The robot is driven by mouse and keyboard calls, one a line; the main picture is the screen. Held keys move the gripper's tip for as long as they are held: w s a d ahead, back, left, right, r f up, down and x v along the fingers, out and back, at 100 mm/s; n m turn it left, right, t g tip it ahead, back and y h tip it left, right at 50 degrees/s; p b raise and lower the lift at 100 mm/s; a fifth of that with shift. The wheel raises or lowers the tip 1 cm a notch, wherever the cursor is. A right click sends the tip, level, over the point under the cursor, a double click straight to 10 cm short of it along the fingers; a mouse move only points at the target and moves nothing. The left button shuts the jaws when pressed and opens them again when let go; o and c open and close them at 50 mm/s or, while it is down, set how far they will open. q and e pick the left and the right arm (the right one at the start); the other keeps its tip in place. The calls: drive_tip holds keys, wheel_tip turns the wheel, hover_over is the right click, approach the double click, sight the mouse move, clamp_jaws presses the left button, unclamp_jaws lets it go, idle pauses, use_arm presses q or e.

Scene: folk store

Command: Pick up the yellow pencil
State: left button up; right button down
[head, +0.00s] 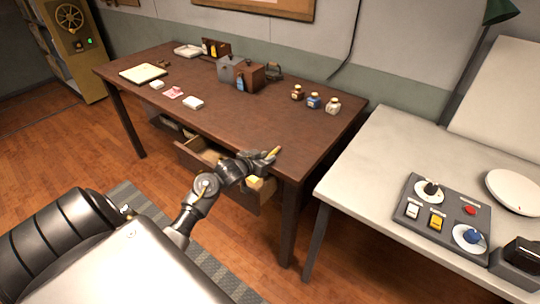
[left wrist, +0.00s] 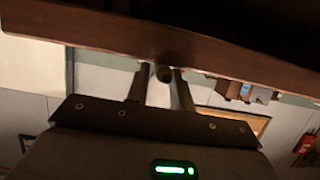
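My left gripper (head: 264,159) is just beside the front right edge of the brown desk (head: 235,120), above an open drawer. A short, thin yellowish stick, which looks like the yellow pencil (head: 273,153), shows at its fingertips. In the left wrist view, the two fingers of the left gripper (left wrist: 162,78) are close around a small round dark end, seen end-on; its colour is not clear there. A pale yellow thing (head: 254,181) shows in the drawer below, partly hidden by the wrist. My right gripper is not in view.
The open right drawer (head: 240,197) and another open drawer (head: 195,157) stick out under the desk front. Three small bottles (head: 314,101) stand at the desk's right rear. A white table with a control panel (head: 441,224) stands to the right. The desk's front right top is clear.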

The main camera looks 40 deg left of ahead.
use_arm(q)
clamp_jaws()
drive_tip(key=shift+r, duration=0.1)
